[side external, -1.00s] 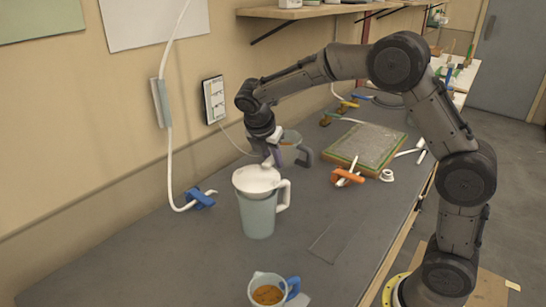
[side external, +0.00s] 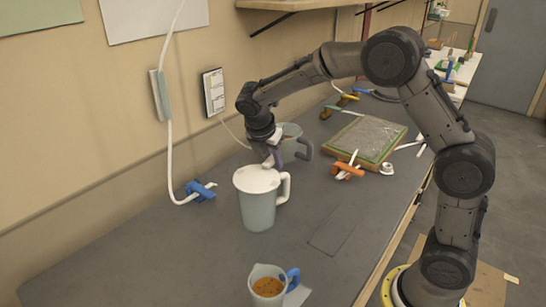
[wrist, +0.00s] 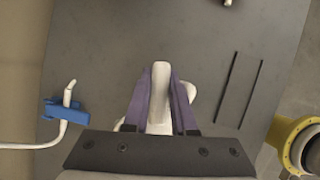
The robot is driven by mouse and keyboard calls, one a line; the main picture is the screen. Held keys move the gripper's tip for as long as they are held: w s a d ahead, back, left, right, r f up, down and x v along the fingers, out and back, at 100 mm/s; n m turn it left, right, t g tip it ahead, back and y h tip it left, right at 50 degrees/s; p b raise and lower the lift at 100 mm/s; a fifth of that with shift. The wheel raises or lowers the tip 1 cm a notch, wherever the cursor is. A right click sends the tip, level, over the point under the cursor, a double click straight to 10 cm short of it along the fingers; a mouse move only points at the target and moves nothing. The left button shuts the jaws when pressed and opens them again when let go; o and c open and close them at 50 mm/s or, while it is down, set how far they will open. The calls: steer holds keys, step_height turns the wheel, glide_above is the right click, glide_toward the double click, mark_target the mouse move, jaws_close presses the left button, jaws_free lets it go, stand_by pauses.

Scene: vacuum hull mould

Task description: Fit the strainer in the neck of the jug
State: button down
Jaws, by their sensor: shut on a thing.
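The jug (side external: 258,212) stands upright on the bench, pale grey-blue with a white handle (side external: 285,190) on its right. A white round disc, which I take to be the strainer (side external: 255,180), lies level over the jug's mouth. I cannot tell whether it sits fully in the neck. My gripper (side external: 268,162) is at the disc's far edge, above the jug. In the wrist view my gripper (wrist: 160,100) has its purple fingers shut on an upright white grip of the strainer (wrist: 161,80). The jug (wrist: 190,91) is mostly hidden there.
A cup of orange-brown stuff (side external: 267,287) with a blue clamp stands in front. Behind the jug is a clear vessel with a grey handle (side external: 303,148). A green-edged mould board (side external: 366,138) and orange clamp (side external: 347,171) lie right, a blue clamp (side external: 200,191) left.

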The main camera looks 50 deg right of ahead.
mark_target(263, 182)
steer(key=shift+f, duration=0.25)
steer(key=c, duration=0.6)
jaws_free()
steer(key=shift+c, duration=0.2)
steer(key=v, duration=1.4)
steer(key=shift+d, duration=0.15)
